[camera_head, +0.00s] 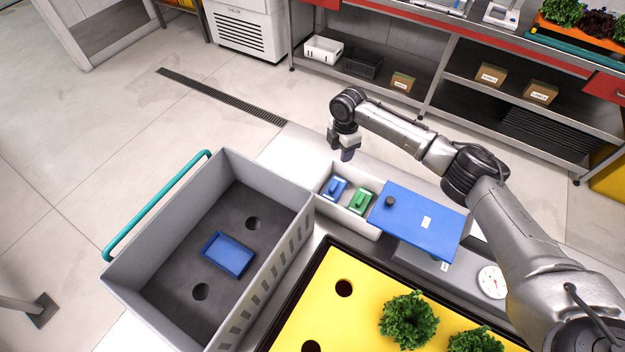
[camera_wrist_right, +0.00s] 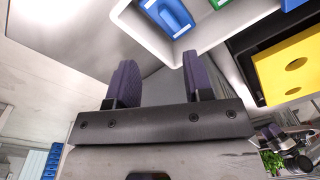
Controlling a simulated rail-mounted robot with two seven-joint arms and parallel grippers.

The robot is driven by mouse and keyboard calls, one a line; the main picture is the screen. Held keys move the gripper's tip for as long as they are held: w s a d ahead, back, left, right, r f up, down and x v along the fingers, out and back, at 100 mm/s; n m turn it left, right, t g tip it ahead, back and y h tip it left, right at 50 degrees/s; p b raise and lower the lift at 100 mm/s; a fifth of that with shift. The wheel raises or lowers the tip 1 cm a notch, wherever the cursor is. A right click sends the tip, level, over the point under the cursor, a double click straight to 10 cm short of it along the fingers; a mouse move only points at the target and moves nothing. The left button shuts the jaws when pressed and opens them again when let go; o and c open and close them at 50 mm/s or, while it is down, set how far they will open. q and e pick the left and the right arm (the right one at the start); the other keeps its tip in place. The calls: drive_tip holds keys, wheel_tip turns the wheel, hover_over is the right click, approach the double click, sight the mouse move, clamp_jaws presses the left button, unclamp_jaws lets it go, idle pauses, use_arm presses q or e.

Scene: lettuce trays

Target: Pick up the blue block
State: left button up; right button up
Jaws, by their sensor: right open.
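A small blue block (camera_head: 334,189) with a raised grip lies in the left part of a white box (camera_head: 373,226), beside a similar green block (camera_head: 360,200). My right gripper (camera_head: 347,155) hangs above and behind the box, apart from the blue block. In the right wrist view my right gripper (camera_wrist_right: 161,82) has its two dark fingers spread with nothing between them. The blue block (camera_wrist_right: 168,14) shows beyond them at the top, in the white box (camera_wrist_right: 200,45).
A blue lid (camera_head: 420,222) with a dark knob covers the box's right part. A grey crate (camera_head: 226,165) holding a blue tray (camera_head: 228,255) stands at left. A yellow board (camera_head: 375,316) with lettuce (camera_head: 408,318) lies in front. A dial (camera_head: 491,282) sits near my right arm.

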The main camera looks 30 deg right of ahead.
drive_tip(key=n, duration=0.2)
use_arm(q)
drive_tip(key=f+b, duration=0.6)
drive_tip(key=shift+s+a+f+b, duration=0.1)
drive_tip(key=shift+a+f+b, duration=0.2)
use_arm(e)
drive_tip(key=n, duration=0.4)
hover_over(335, 185)
drive_tip(key=shift+y, duration=0.3)
drive_tip(key=f, duration=0.5)
drive_tip(key=w+f, duration=0.1)
drive_tip(key=f, duration=0.2)
drive_tip(key=shift+d+f, duration=0.15)
drive_tip(key=shift+d, duration=0.2)
use_arm(q)
drive_tip(key=shift+a+f+b, duration=0.2)
drive_tip(key=shift+f+b, duration=2.2)
drive_tip(key=shift+f, duration=0.05)
use_arm(e)
drive_tip(key=shift+s+a+f, duration=0.15)
drive_tip(key=shift+s+f, duration=0.05)
drive_tip(key=shift+f, duration=1.2)
drive_tip(key=shift+s+a+f, duration=0.15)
drive_tip(key=shift+f, duration=1.25)
use_arm(q)
drive_tip(key=shift+r, duration=0.1)
